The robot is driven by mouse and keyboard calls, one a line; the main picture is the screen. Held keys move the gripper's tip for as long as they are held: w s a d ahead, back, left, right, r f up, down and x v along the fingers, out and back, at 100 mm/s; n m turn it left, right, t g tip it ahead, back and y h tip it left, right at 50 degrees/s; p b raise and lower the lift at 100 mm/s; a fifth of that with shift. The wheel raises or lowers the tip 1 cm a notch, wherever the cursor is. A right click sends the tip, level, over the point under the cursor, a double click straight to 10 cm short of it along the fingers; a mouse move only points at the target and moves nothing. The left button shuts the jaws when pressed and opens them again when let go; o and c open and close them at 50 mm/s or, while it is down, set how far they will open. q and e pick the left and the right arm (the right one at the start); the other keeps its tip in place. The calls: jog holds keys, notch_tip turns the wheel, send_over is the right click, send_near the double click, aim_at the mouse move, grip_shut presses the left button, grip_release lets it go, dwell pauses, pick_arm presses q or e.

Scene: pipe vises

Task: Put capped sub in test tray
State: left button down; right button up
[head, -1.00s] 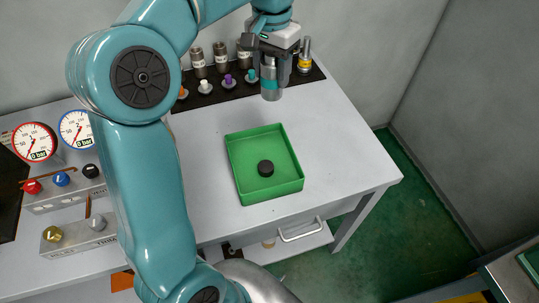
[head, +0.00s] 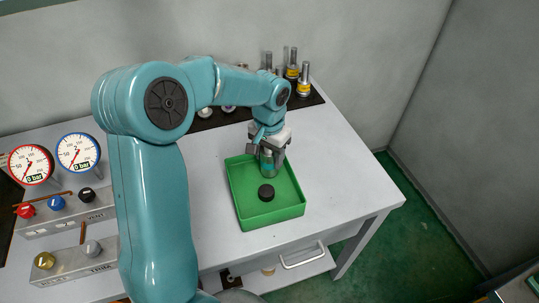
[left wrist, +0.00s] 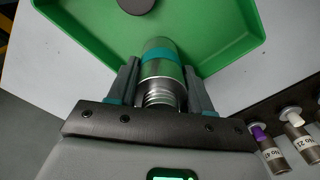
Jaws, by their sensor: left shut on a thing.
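My left gripper (head: 269,148) is shut on a grey metal cylinder with a teal band, the capped sub (head: 268,163). The sub hangs upright over the back part of the green test tray (head: 284,219). In the left wrist view the sub (left wrist: 160,65) sits between the two fingers (left wrist: 160,88), with its threaded end toward the gripper. I cannot tell whether the sub touches the tray floor. A black round disc (head: 266,192) lies in the tray in front of the sub. My right gripper is not in view.
Behind the tray, a dark mat holds several cylinders, including a yellow-banded one (head: 304,80). Two dial gauges (head: 78,152) and valve panels with coloured knobs stand at the left. The white table (head: 345,165) is clear right of the tray.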

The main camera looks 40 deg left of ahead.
pick_arm(q)
jog(key=shift+f, duration=0.15)
jog(key=shift+f, duration=0.2)
jog(key=shift+c, duration=2.4)
grip_release()
